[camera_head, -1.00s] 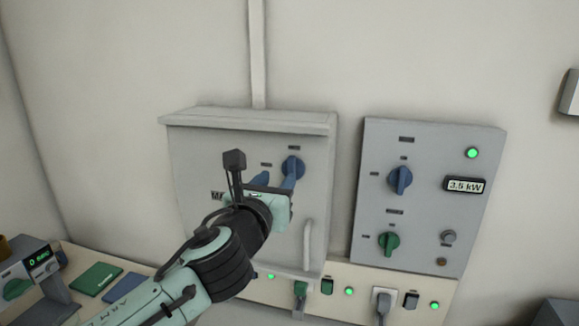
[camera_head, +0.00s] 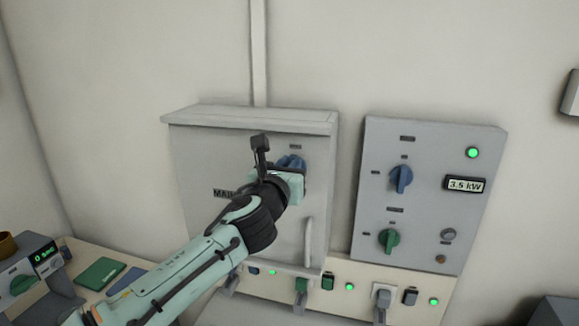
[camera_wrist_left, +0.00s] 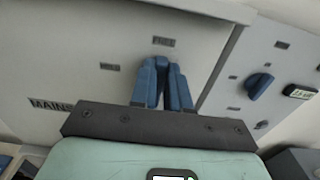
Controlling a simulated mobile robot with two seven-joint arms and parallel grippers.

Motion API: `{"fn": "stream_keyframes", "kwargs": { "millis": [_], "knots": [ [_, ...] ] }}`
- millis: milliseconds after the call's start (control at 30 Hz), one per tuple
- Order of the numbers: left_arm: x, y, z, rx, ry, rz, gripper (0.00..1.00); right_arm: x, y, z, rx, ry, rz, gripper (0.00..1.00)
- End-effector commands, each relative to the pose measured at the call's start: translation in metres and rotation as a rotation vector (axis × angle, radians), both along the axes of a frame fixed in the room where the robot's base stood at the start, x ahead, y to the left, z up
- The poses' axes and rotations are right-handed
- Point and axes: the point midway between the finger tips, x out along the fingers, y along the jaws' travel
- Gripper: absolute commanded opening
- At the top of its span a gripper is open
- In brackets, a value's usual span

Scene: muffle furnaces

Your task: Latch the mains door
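The mains door (camera_head: 225,165) is the grey front of the wall box. It also shows in the left wrist view (camera_wrist_left: 60,50) and looks flush with its box. A blue latch knob (camera_wrist_left: 161,78) sits near its right edge, below a "FREE" label, with another small label to its left. My left gripper (camera_head: 288,168) is at the knob; in the left wrist view its blue fingers (camera_wrist_left: 162,88) stand on both sides of the knob, close against it, and appear shut on it. The fingers and gripper hide much of the knob. My right gripper is not in view.
A door handle (camera_head: 308,242) stands out below right of the knob. A grey control panel (camera_head: 430,200) with blue and green knobs is to the right. Plugs and switches line a socket strip (camera_head: 335,300) below. A bench with a green book (camera_head: 102,273) is at lower left.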

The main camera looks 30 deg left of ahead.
Motion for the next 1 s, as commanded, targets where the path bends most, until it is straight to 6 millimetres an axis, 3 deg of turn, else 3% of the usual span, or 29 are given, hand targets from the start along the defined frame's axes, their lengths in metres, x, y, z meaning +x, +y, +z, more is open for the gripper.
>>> {"fn": "stream_keyframes", "kwargs": {
  "millis": [467, 1000],
  "knots": [
    [-0.001, 0.002, -0.001, -0.092, -0.021, 0.001, 0.0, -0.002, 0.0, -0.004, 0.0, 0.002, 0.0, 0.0],
    [-0.002, 0.011, -0.006, -0.552, -0.131, 0.001, 0.0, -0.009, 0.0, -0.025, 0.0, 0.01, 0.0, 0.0]
  ]
}}
